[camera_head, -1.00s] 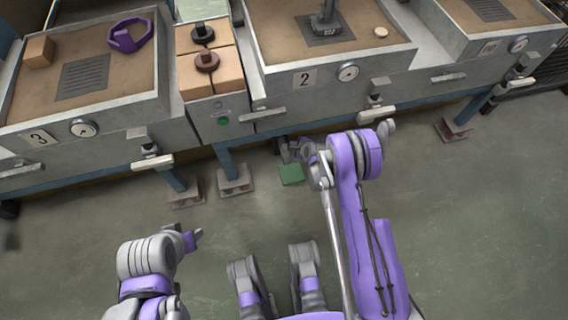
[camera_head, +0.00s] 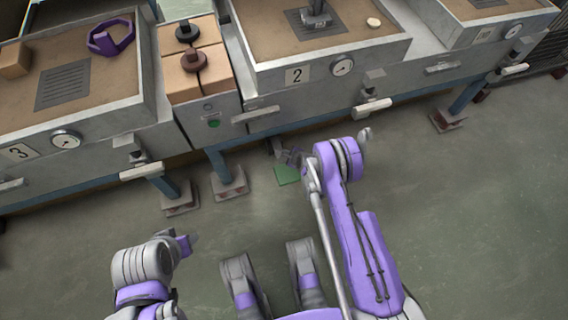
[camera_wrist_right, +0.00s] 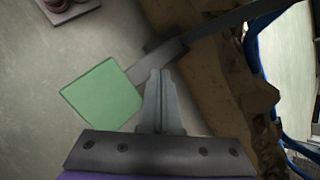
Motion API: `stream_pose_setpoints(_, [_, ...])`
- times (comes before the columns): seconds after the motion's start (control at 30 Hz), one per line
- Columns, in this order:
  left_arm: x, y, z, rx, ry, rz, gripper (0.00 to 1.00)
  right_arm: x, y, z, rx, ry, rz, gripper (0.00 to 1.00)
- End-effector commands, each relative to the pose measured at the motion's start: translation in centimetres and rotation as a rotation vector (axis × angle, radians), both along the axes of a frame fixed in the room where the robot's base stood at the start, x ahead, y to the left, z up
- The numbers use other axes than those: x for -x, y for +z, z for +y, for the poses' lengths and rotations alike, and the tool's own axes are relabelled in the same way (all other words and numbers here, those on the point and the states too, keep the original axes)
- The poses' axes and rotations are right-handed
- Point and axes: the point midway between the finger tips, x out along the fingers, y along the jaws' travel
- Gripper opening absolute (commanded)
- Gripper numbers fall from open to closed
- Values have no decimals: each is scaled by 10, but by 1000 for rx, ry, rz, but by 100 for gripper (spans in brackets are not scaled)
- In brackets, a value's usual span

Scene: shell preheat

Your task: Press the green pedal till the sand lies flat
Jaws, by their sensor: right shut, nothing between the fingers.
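The green pedal (camera_head: 287,175) is a flat plate low by the floor, in front of the bench between beds 2 and 3. It also shows in the right wrist view (camera_wrist_right: 103,96), joined to a dark bar running to the upper right. My right gripper (camera_wrist_right: 161,78) is shut and empty, its fingers beside the pedal's right edge in that view; I cannot tell whether they touch it. In the head view it is partly hidden behind my right forearm. Brown sand lies in bed 2 (camera_head: 269,38) and bed 3 (camera_head: 107,75).
A purple ring (camera_head: 110,38) and a wooden block (camera_head: 14,60) lie on bed 3. Cardboard boxes (camera_head: 181,79) stand between the beds. Bench feet (camera_head: 229,184) and protruding handles (camera_head: 372,108) border the open floor. A rough brown mass (camera_wrist_right: 215,85) lies right of the fingers.

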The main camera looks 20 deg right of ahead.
Motion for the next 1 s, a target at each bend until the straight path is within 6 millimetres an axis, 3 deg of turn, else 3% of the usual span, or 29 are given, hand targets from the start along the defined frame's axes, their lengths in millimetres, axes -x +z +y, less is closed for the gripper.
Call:
stream_pose_setpoints(0.1, [-2,-8,0,0,0,-1,50,1,-21,0,0,0,0,0])
stream_pose_setpoints(0.4, [-2,-11,0,0,0,-1,50,3,-54,0,0,0,0,0])
stream_pose_setpoints(1.0, [-2,-11,0,0,0,-1,50,3,-62,0,0,0,0,0])
